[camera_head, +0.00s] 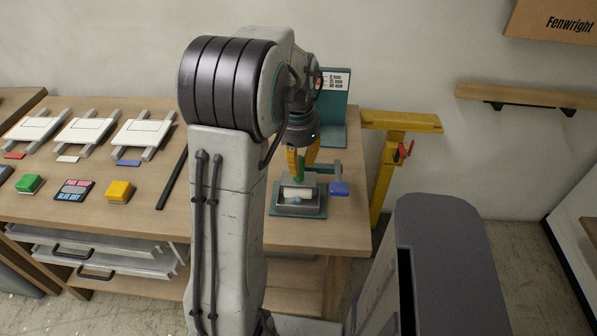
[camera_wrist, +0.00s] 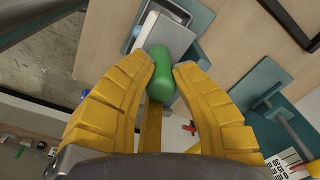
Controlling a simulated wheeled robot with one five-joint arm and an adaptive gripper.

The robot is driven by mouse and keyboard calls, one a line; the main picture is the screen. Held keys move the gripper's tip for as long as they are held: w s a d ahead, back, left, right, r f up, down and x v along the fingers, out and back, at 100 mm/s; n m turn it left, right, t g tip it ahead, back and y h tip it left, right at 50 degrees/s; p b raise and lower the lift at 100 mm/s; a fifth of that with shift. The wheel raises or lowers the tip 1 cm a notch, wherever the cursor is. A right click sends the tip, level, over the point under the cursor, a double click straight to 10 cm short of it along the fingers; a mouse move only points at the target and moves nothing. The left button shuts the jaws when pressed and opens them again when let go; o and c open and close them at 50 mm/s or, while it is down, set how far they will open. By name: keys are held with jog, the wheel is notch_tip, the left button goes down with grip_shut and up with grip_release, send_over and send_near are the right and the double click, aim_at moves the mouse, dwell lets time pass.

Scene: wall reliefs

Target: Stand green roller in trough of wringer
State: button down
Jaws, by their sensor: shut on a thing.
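A green roller (camera_wrist: 160,72) is held between the yellow fingers of my gripper (camera_head: 300,158) in the wrist view. It also shows as a small green piece (camera_head: 301,168) in the head view, partly hidden by the fingers. The wringer (camera_head: 299,211) stands on the bench below my gripper, with a teal base, a grey body, a pale roller and a blue crank knob (camera_head: 340,188). In the wrist view the wringer's grey body (camera_wrist: 168,36) lies just beyond the roller's far end. I cannot tell whether the roller touches it.
A teal board with a printed card (camera_head: 336,80) stands behind the wringer. A yellow post with a top arm (camera_head: 400,122) is right of the bench. A dark bar (camera_head: 173,178), colored blocks (camera_head: 119,191) and framed white panels (camera_head: 85,131) lie to the left.

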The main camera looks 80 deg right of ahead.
aim_at(299, 177)
jog(key=shift+f, duration=1.85)
jog(key=shift+f, duration=0.15)
jog(key=shift+a+f+b, duration=0.15)
jog(key=shift+f+b, duration=0.3)
jog(key=shift+f, duration=0.15)
jog(key=c, duration=1.3)
grip_release()
jog(key=shift+o, duration=0.6)
jog(key=shift+r, duration=0.15)
